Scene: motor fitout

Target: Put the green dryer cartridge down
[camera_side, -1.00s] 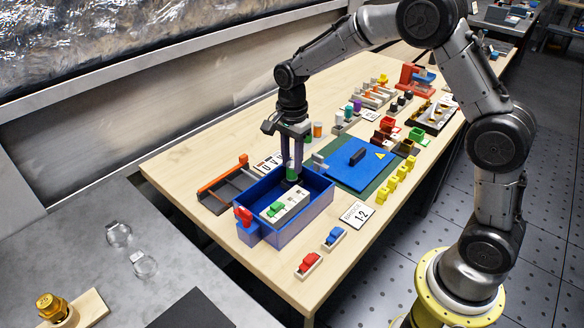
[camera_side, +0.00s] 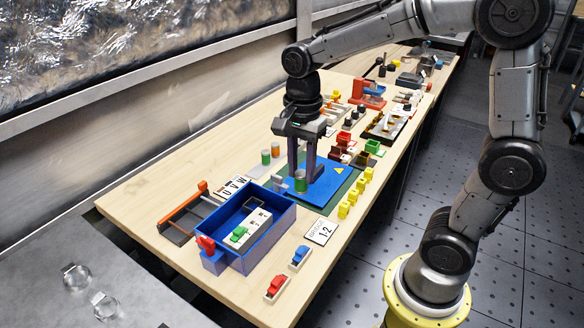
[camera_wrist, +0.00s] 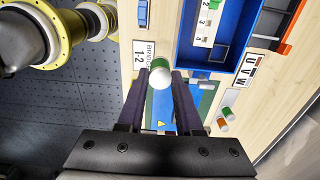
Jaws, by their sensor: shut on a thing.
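The green dryer cartridge (camera_side: 300,182) is between the fingers of my gripper (camera_side: 301,180), which is shut on it. In the side view it is upright over the left part of the blue plate (camera_side: 335,180). I cannot tell whether its lower end touches the plate. In the wrist view the cartridge (camera_wrist: 159,80) shows a pale rounded end and a green side between the two fingertips (camera_wrist: 160,82). The blue plate shows partly behind the fingers there.
The blue box (camera_side: 262,254) with a white strip inside stands to the left. The "BRIDGE 1-2" card (camera_side: 320,231) lies in front of the plate, and yellow blocks (camera_side: 352,197) line its right side.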

